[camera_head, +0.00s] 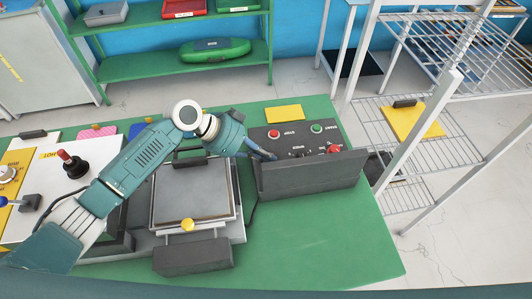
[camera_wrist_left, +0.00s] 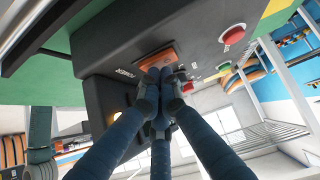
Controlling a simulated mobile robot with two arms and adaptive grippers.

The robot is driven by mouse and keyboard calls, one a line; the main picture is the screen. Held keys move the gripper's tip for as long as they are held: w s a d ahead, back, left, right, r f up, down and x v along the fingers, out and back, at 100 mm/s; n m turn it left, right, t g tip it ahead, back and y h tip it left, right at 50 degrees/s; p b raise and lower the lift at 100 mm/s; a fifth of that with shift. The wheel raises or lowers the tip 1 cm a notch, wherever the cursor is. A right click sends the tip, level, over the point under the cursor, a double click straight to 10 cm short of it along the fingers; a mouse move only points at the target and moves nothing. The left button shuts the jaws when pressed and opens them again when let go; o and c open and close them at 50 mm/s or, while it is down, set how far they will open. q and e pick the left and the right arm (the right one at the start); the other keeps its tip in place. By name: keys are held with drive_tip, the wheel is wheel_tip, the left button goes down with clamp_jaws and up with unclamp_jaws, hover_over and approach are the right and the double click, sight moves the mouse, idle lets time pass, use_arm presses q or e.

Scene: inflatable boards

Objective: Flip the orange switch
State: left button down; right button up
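The orange switch (camera_wrist_left: 158,56) sits on the dark control box, by the lettering POWER, in the wrist view. In the head view I cannot make it out; my left gripper covers that part of the box. The dark control box (camera_head: 312,178) stands on the green table, with red and green buttons on its panel. My left gripper (camera_head: 264,153) reaches the left end of this panel. In the wrist view its fingertips (camera_wrist_left: 162,80) are drawn together right at the switch, partly covering it; whether they touch is unclear. No object shows between them. My right gripper is out of view.
A press-like device with a flat plate (camera_head: 192,192) stands left of the box, under my left arm. A red-topped joystick (camera_head: 72,163) is farther left. The green table (camera_head: 330,240) is clear at the front right. Wire shelving (camera_head: 400,150) stands on the right.

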use_arm(q)
drive_tip(key=shift+s, duration=0.1)
drive_tip(key=shift+f, duration=0.1)
drive_tip(key=shift+w+a+b, duration=0.2)
drive_tip(key=shift+w+b, duration=0.35)
drive_tip(key=shift+w, duration=0.3)
